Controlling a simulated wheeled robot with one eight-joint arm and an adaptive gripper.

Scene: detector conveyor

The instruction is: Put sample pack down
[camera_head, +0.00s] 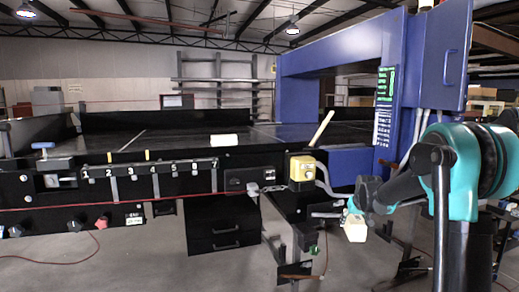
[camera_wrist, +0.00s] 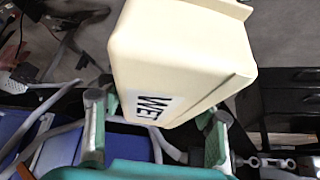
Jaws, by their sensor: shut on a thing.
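My gripper (camera_head: 352,211) is shut on a cream sample pack (camera_head: 355,230), in front of the conveyor's right part and below its belt level. In the wrist view the pack (camera_wrist: 185,55) fills the upper middle, with a white label whose dark letters look like WET. The gripper fingers (camera_wrist: 158,120) show on either side of its lower end. The pack hangs in free air, tilted, touching nothing else that I can see. A second cream block (camera_head: 224,141) lies on the dark conveyor belt (camera_head: 185,145).
The blue detector arch (camera_head: 342,57) stands over the belt at the right. A yellow switch box (camera_head: 302,169) with a slanted wooden stick (camera_head: 321,128) above it is at the front edge. Numbered front rail (camera_head: 150,169) runs left. The belt left of the block is clear.

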